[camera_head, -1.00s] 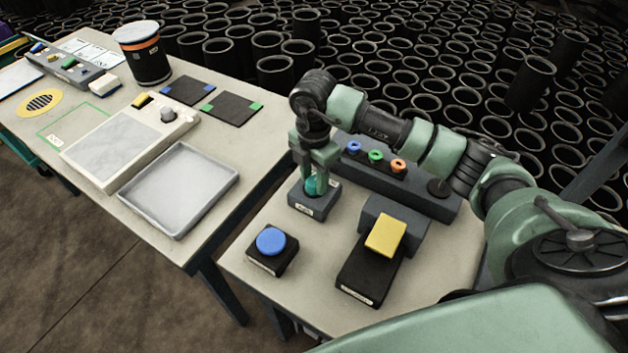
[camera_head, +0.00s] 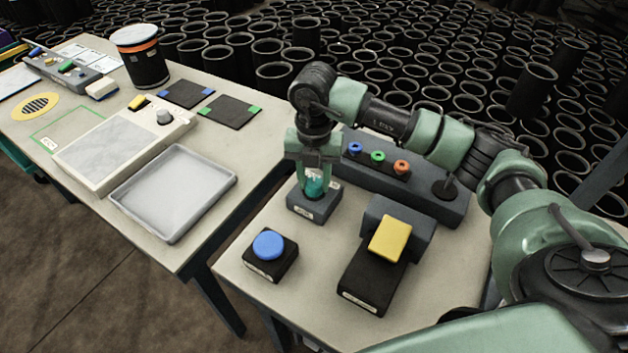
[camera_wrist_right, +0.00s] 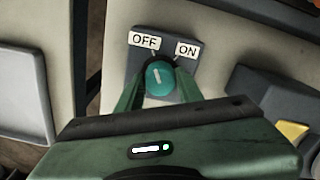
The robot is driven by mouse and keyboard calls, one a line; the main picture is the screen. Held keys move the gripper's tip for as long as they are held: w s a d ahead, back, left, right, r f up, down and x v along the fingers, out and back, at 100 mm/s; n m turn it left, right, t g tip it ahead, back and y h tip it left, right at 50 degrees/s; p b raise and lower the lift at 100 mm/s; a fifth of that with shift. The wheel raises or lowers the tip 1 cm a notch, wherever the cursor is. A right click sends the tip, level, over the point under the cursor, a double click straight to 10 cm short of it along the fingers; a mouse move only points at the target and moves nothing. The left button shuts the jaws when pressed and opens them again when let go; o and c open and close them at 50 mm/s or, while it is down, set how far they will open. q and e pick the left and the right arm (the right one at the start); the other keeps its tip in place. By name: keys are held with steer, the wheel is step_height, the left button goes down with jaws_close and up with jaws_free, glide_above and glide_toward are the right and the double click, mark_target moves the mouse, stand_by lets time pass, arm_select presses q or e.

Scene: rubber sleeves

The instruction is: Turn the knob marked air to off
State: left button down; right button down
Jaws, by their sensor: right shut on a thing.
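A small grey box (camera_head: 313,206) with a teal knob (camera_head: 315,187) on top stands at the left of the right-hand table. My right gripper (camera_head: 316,182) points down from above and is shut on the knob. In the right wrist view the teal knob (camera_wrist_right: 160,77) sits between the two green fingers. The box carries an OFF label (camera_wrist_right: 144,39) at upper left and an ON label (camera_wrist_right: 187,49) at upper right. The white line on the knob points up and leans slightly toward the OFF side. The box's front label is too small to read. My left gripper is not visible.
A blue push button (camera_head: 269,245) and a yellow pedal (camera_head: 390,238) stand in front. A grey panel (camera_head: 425,195) with blue, green and orange rings and a lever is behind. A grey tray (camera_head: 172,193) lies on the left-hand table, across a gap.

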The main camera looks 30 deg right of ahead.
mark_target(314, 182)
stand_by(0.4)
steer(key=c, duration=0.9)
jaws_free()
step_height(314, 182, up, 8)
steer(key=shift+f+b, duration=0.1)
steer(key=shift+b, duration=0.45)
